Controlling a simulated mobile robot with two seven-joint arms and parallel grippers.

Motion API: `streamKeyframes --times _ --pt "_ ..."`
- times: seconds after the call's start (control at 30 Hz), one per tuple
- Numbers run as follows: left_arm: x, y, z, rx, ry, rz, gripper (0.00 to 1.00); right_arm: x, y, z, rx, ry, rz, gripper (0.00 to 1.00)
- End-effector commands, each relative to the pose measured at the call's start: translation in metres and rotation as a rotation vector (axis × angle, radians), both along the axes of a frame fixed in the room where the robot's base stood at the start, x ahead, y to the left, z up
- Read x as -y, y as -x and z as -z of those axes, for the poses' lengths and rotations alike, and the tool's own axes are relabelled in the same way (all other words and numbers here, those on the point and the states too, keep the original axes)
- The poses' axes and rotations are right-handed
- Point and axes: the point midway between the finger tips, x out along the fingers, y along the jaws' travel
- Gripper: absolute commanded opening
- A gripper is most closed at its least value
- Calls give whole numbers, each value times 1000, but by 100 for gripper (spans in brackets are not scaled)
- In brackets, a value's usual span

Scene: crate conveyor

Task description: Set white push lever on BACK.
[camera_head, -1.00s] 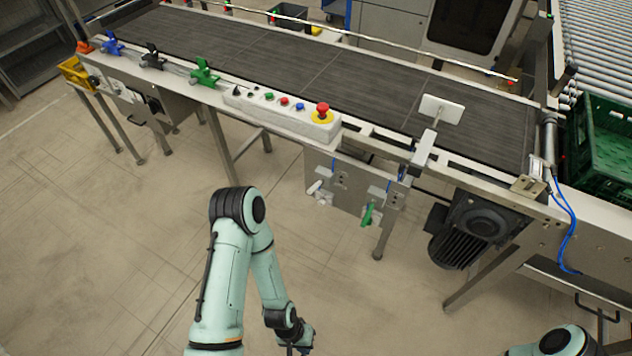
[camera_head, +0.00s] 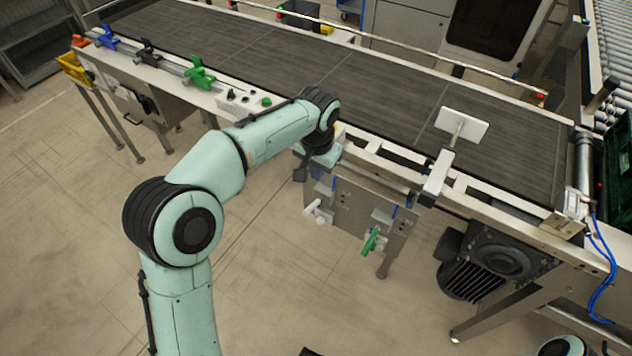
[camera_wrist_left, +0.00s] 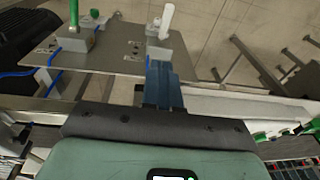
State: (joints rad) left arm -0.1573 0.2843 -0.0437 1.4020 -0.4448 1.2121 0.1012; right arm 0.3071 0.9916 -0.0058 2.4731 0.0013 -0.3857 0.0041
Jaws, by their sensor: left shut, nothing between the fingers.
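The white push lever (camera_head: 315,209) sticks out from the left part of the metal panel (camera_head: 350,212) below the conveyor's near side. In the left wrist view the white lever (camera_wrist_left: 167,20) stands just beyond the fingertips of my left gripper (camera_wrist_left: 160,66). The blue fingers are together with nothing between them. I cannot tell whether they touch the lever's mount. In the head view my left wrist hangs at the conveyor's near edge, above the panel, and the fingers are hard to make out. My right gripper is out of view.
A green lever (camera_head: 370,242) sits on the same panel, right of the white one. A black motor (camera_head: 490,262) hangs further right. The conveyor belt (camera_head: 240,45) is empty. My left arm covers part of the button box. The floor (camera_head: 90,240) in front is clear.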

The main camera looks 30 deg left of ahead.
Motion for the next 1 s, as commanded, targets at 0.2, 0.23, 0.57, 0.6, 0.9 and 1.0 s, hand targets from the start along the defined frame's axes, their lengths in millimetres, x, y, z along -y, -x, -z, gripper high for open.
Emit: streamKeyframes --times 0.2,0.23,0.57,0.6,0.9,1.0 --pt "-3 -4 46 -8 0 0 0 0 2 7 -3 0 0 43" --pt "-3 -5 53 -8 -1 -1 0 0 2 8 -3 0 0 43" --pt "-10 -2 111 -6 0 1 0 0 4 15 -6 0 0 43" --pt "-11 0 115 -4 1 1 0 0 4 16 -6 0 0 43" --pt "-14 4 126 -2 1 0 0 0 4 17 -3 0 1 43" --pt "-14 4 126 -2 2 0 0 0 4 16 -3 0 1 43"
